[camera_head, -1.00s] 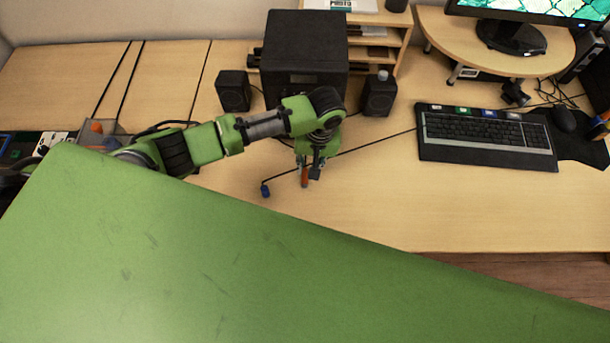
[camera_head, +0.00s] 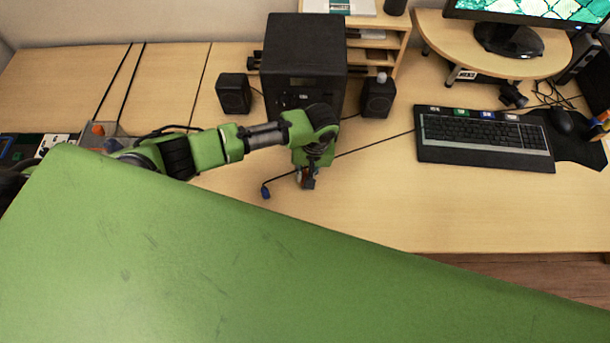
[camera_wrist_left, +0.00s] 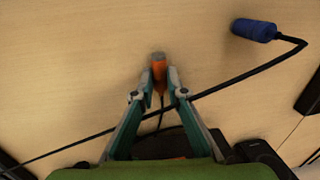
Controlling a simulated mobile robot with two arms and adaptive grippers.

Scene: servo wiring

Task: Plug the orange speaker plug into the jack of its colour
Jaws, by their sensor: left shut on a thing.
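My left gripper (camera_head: 306,181) is above the desk in front of the black speaker box. In the left wrist view its fingertips (camera_wrist_left: 160,80) are shut on the orange plug (camera_wrist_left: 159,70). The plug's grey tip points away from the gripper, and a dark cable trails back from it between the fingers. In the head view the plug is mostly hidden by the fingers. A blue plug (camera_head: 265,193) on a black cable lies to the left of the gripper; it also shows in the left wrist view (camera_wrist_left: 254,30). I cannot make out an orange jack. My right gripper is not in view.
The black speaker box (camera_head: 303,50) stands behind the gripper, between two small speakers (camera_head: 234,93) (camera_head: 378,97). A keyboard (camera_head: 485,140) with coloured labels lies to the right. A black cable crosses the desk under the gripper. Desk (camera_head: 400,215) between gripper and keyboard is clear.

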